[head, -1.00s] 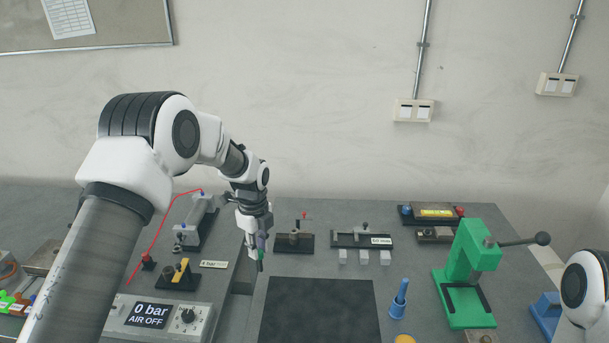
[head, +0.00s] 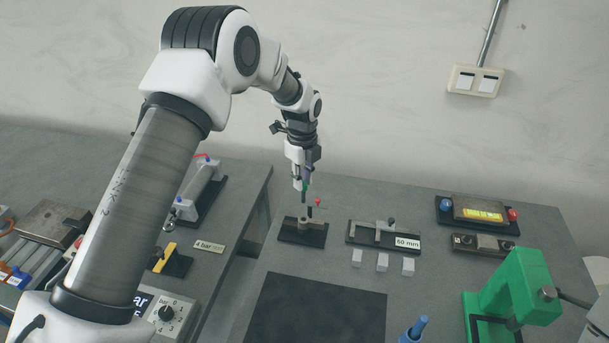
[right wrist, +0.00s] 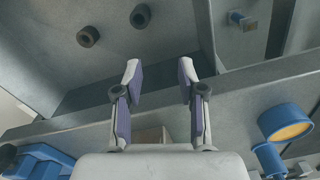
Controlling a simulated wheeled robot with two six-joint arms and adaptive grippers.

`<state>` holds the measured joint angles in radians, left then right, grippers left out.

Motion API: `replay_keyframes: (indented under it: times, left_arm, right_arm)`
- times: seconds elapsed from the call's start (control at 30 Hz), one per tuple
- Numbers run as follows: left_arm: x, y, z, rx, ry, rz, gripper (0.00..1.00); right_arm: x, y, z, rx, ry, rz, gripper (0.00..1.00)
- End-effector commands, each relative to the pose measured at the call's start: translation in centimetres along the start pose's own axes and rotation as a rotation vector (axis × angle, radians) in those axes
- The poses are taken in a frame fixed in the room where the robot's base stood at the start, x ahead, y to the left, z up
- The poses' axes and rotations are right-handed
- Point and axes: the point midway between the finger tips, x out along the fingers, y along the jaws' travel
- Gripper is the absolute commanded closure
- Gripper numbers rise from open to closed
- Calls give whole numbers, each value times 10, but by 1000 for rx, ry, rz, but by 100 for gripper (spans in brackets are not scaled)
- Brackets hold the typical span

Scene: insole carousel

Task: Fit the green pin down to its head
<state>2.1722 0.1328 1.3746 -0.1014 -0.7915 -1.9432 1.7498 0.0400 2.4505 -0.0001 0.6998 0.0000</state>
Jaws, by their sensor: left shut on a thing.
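The green pin (head: 305,188) is small in the head view and points down from the fingertips of my left gripper (head: 303,180), which is shut on it. My left gripper hangs just above a small dark fixture (head: 303,231) on the right-hand table. A short dark upright and a red-tipped part (head: 318,202) stand at that fixture. The pin's tip looks close above the fixture; I cannot tell whether it touches or lines up with a hole. My right gripper (right wrist: 160,76) is open and empty in the right wrist view.
A green press (head: 518,290) is at the right, and a dark mat (head: 318,312) lies in front. A gap separates the two tables.

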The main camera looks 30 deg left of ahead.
Motion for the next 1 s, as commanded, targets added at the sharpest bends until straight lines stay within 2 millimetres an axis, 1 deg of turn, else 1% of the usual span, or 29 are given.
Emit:
replay_keyframes:
  times: [0.17,0.2,0.37,0.5,0.63,0.77,1.0]
  left_arm:
    - [0,0,1,-1,0,2,100]
    - [6,0,1,-1,0,2,100]
    - [23,0,1,-1,0,1,100]
    - [40,0,1,-1,0,2,100]
    - [52,0,1,-1,-1,1,100]
    - [58,0,1,-1,-1,0,100]
    - [58,0,1,-1,-1,0,100]
  right_arm:
    - [-6,0,0,0,1,0,60]
    - [-1,0,0,0,1,0,60]
    - [8,0,0,0,1,0,60]
    - [17,0,0,0,1,0,60]
    - [23,0,0,0,1,0,60]
    - [25,0,0,0,1,0,60]
    - [24,0,0,0,1,0,60]
